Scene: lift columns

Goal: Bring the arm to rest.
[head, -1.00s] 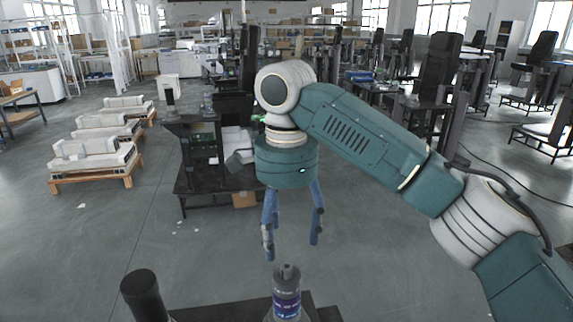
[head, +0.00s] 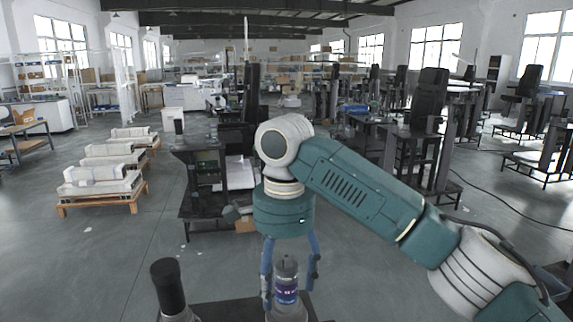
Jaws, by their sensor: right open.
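My right arm comes in from the right, and its teal and white wrist points down. My right gripper (head: 290,282) hangs below it with its two blue fingers apart, open. A grey cylinder with a purple label (head: 287,296) shows between the fingers in the picture. I cannot tell whether the fingers touch it or are only in line with it. Its lower end is cut off by the frame. My left gripper is not in view.
A black-topped cylinder (head: 168,287) stands at the lower left, near a dark flat surface (head: 225,311). A dark workstation (head: 200,190) stands behind the gripper. Pallets with white parts (head: 103,188) are at the left, black machines (head: 430,120) at the right. Grey floor between is open.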

